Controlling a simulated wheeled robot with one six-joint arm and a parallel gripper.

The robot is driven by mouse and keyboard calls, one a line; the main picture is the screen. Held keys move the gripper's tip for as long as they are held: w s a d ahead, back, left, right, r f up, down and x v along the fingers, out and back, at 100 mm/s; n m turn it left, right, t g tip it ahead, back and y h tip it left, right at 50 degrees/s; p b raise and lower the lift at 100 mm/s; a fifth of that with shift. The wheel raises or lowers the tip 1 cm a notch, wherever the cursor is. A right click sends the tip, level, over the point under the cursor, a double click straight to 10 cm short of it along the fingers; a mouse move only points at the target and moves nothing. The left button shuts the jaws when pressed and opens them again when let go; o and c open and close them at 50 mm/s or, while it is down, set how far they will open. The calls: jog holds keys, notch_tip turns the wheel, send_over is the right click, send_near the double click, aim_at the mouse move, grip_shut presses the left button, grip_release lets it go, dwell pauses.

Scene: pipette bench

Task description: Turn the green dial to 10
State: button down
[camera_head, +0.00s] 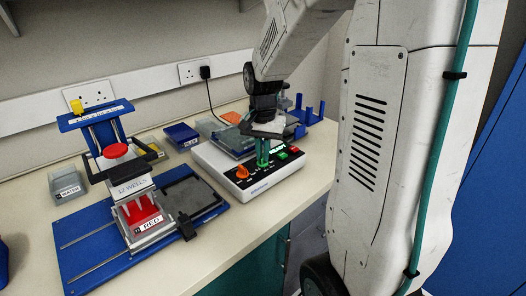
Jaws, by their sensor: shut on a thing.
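A white bench device (282,173) stands on the bench with an orange dial (242,172) at its front left. My gripper (263,160) points straight down over the device's front panel, just right of the orange dial. It is shut on the green dial, which is mostly hidden by the fingers; a green part shows there, but its pointer and scale are too small to read. A lit green display (278,148) and a green button (283,155) are right beside the gripper.
Left of the device stands a blue-based rig (85,240) with a red-topped press and a red rack labelled RED. A grey container (67,187) labelled WATER and a blue box (181,136) are nearby. A blue rack (305,117) stands behind the device. The bench front is clear.

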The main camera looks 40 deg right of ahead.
jog(key=n, duration=0.6)
jog(key=shift+w, duration=0.1)
jog(key=shift+n, duration=0.3)
dwell(0.3)
jog(key=c, duration=1.5)
grip_release()
jog(key=shift+a, duration=0.1)
jog(key=shift+c, duration=0.2)
jog(key=shift+r, duration=0.1)
notch_tip(320, 180, up, 8)
jog(key=shift+f, duration=0.15)
